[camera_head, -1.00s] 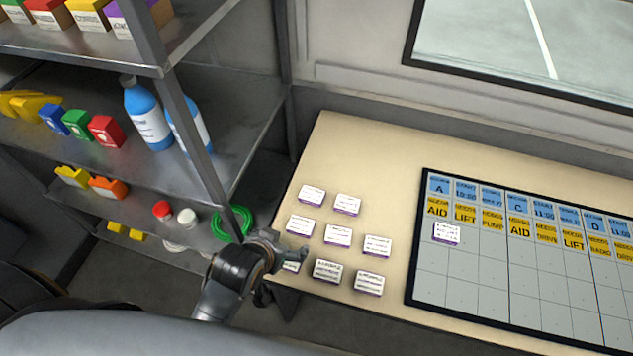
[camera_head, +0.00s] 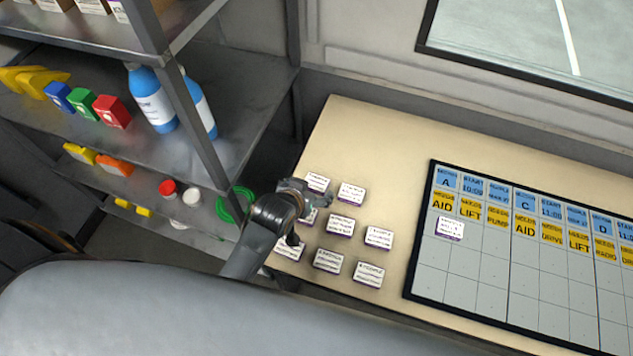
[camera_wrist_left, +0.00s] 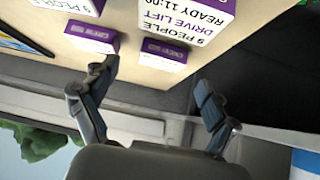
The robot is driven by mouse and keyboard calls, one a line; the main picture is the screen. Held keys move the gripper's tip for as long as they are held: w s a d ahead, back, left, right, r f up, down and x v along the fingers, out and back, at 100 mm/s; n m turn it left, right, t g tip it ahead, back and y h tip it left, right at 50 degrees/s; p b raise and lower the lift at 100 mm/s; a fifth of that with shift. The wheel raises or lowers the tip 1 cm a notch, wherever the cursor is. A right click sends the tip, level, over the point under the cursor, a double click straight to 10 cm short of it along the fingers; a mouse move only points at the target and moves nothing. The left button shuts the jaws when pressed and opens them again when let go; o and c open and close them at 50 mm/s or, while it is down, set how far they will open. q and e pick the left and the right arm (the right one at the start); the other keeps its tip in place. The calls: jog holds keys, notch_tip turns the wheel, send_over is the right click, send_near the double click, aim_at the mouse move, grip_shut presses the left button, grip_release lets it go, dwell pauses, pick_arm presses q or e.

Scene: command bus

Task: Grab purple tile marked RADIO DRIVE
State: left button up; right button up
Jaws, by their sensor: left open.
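Several white-topped tiles with purple sides lie in rows on the beige table, among them a back-row tile (camera_head: 351,193) and a front-row tile (camera_head: 368,273). Their print is too small to read in the head view, so I cannot tell which is RADIO DRIVE. My left gripper (camera_head: 309,214) is open over the left edge of the group and partly hides a tile. In the left wrist view, the open fingers (camera_wrist_left: 157,80) are empty; a tile reading DRIVE LIFT (camera_wrist_left: 185,14) is near, with two smaller-looking purple-sided tiles (camera_wrist_left: 92,38) (camera_wrist_left: 162,55) beyond it.
A black-framed board (camera_head: 470,270) with blue and yellow headings lies on the right; one tile (camera_head: 450,228) sits on it. A metal shelf (camera_head: 235,120) with blue bottles (camera_head: 150,100) stands close at left. Bare table (camera_head: 385,150) lies behind the tiles.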

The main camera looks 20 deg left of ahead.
aim_at(316, 183)
pick_arm(q)
jog(key=x, duration=0.2)
jog(key=p+x, duration=0.1)
jog(key=x, duration=0.2)
jog(key=shift+w+a+r, duration=0.1)
jog(key=shift+w+r, duration=0.1)
jog(key=shift+r, duration=0.05)
jog(key=c, duration=1.2)
